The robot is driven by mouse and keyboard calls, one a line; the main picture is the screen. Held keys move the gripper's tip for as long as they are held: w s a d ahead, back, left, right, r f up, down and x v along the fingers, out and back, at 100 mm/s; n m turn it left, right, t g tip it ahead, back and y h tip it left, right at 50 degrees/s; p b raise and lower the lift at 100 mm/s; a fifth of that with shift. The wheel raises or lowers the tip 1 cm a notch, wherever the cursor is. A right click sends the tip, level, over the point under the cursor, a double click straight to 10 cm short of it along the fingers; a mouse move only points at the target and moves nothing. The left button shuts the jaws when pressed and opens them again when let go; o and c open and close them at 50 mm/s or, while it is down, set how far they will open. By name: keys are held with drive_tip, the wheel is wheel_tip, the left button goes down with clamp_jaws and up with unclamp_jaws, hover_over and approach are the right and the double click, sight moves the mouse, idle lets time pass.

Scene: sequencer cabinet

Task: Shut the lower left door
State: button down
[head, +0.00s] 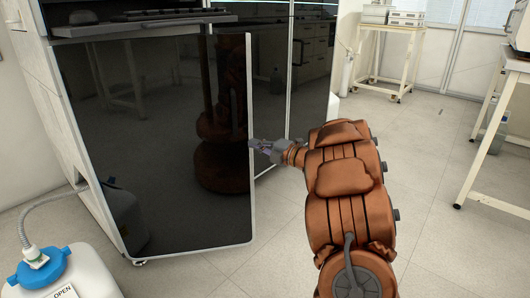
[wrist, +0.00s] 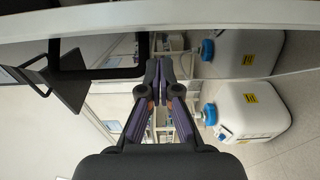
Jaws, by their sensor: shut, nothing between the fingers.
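The lower left door (head: 160,130) is a glossy black panel with a white frame. It stands ajar, swung out from the cabinet (head: 75,105), with its white free edge on the right. My gripper (head: 255,144) is at that free edge, about halfway up the door. Its fingers are shut and empty; whether they touch the edge I cannot tell. In the wrist view my gripper (wrist: 158,72) shows closed fingertips, in front of a shiny surface with reflections.
A white container with a blue cap (head: 65,278) stands on the floor at the lower left, near the door's hinge side. A hose (head: 55,205) runs from it to the cabinet. A cart (head: 385,60) and a bench (head: 505,75) stand to the right. Floor between is clear.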

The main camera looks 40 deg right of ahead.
sight(246, 137)
drive_tip(key=shift+w+d+b, duration=0.2)
drive_tip(key=shift+w+d, duration=0.15)
drive_tip(key=shift+w, duration=0.35)
drive_tip(key=shift+w+d+b, duration=0.2)
drive_tip(key=shift+w+d, duration=0.1)
drive_tip(key=shift+w, duration=0.35)
drive_tip(key=shift+r, duration=0.1)
